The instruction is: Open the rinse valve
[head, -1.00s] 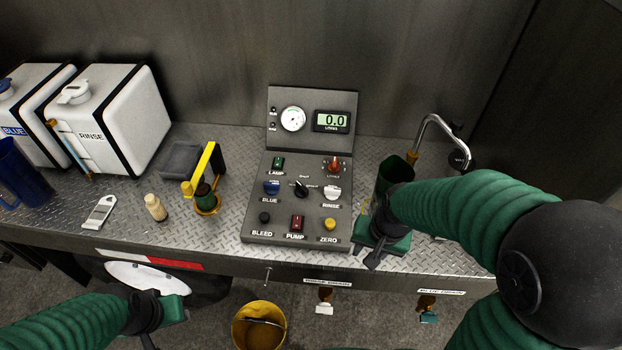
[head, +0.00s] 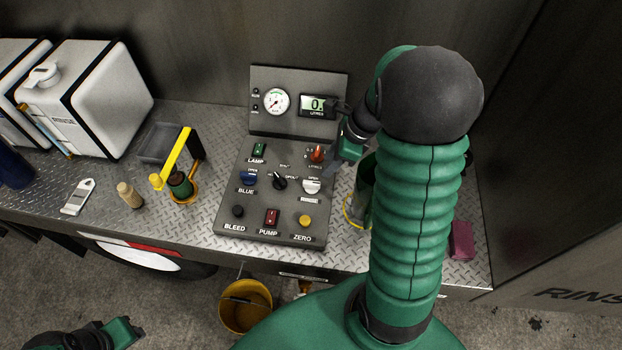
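The control panel (head: 290,228) stands on the metal deck in the middle of the head view. Its white rinse valve knob (head: 312,186) is at the right of the middle row, with OPEN printed above it and a RINSE label below. My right gripper (head: 333,167) is just above and right of this knob, beside the orange-red knob (head: 317,153), apparently clear of the white knob. Its fingers are dark and small, so I cannot tell how far apart they are. My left gripper (head: 132,335) is low at the left, away from the panel; its fingers are unclear.
The blue knob (head: 249,178) and black selector (head: 280,182) share the row. A green container (head: 362,195) stands right of the panel, partly behind my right arm. A maroon cloth (head: 461,240) lies at the right. A yellow bucket (head: 245,306) is below the front edge.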

